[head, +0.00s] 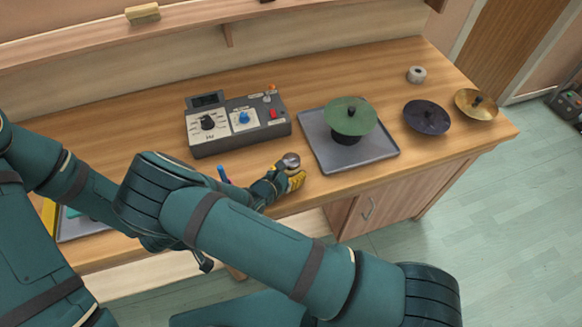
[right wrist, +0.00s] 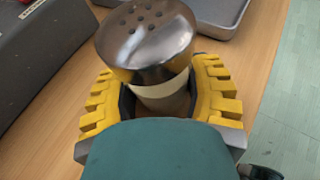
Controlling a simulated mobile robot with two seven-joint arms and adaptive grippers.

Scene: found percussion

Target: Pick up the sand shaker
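The sand shaker (head: 291,160) shows in the head view as a round metal cap just above the yellow fingers of my right gripper (head: 290,181), near the table's front edge. In the right wrist view the shaker (right wrist: 146,42) has a shiny cap with several holes and a pale band below it. The yellow fingers of my right gripper (right wrist: 160,98) close around its body from both sides. Its base is hidden, so I cannot tell whether it touches the table. My left gripper cannot be made out; my arms cover that area.
A grey control box (head: 238,122) with knobs stands behind the gripper. A grey tray (head: 378,150) with a green disc (head: 350,115) lies to the right. Bare wood separates box and tray.

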